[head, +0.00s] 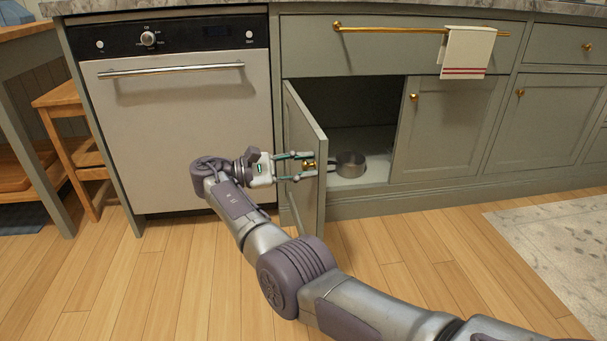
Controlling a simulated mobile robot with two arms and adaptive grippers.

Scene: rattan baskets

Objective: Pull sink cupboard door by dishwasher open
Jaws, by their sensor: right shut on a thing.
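The green sink cupboard door (303,191) beside the dishwasher (187,136) stands wide open, swung out toward me on its left edge. A small brass knob (308,164) sits near the door's free edge. My right gripper (306,166) is shut on this knob, with its fingers on either side of it. The cupboard inside (357,112) shows as a dark opening with a pale floor. My left gripper is not in view.
A metal pan (350,164) stands inside the cupboard. The neighbouring cupboard door (440,130) is closed. A towel (467,52) hangs from a brass rail (390,30) above. A wooden stool (75,130) is at the left. The wooden floor (120,290) is clear.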

